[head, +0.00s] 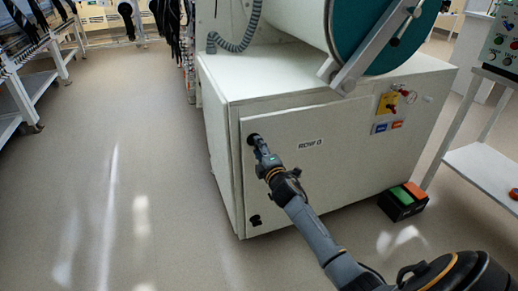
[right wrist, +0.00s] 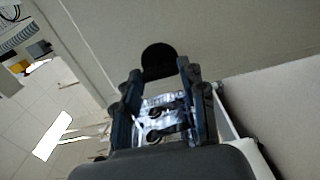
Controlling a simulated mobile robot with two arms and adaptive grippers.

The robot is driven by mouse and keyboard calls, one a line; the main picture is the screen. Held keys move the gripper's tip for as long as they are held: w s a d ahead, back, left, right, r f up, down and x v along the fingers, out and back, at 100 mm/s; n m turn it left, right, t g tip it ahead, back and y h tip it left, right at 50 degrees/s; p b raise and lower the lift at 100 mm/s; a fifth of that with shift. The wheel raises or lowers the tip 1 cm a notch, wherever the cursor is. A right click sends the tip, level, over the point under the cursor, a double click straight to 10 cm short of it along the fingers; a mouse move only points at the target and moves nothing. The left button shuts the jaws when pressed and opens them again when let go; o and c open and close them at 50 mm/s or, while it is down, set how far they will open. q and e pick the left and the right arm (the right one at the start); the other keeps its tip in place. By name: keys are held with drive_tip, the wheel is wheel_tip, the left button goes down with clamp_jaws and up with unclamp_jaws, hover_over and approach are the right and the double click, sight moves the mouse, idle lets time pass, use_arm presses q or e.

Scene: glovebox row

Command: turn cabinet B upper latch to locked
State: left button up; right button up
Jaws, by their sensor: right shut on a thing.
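The white cabinet (head: 225,150) has a front door (head: 300,180) with a small label (head: 310,144) that is too blurred to read surely. The black upper latch (head: 250,138) sits at the door's upper left corner. My right gripper (head: 257,146) reaches it from the lower right and is shut on it, hiding part of the latch. In the right wrist view the latch's round black base (right wrist: 158,58) shows just beyond the two fingertips (right wrist: 157,78). The latch's exact angle is hidden. A black lower latch (head: 255,220) sits at the door's lower left. My left gripper is not in view.
A yellow and red switch (head: 389,104) is on the cabinet's right front. A teal round port (head: 375,35) with a metal bar is above. A red and green pedal box (head: 403,201) stands on the floor at right. The floor left of the cabinet is free.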

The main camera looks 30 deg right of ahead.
drive_tip(key=o, duration=1.1)
drive_tip(key=shift+o, duration=0.2)
drive_tip(key=v, duration=1.2)
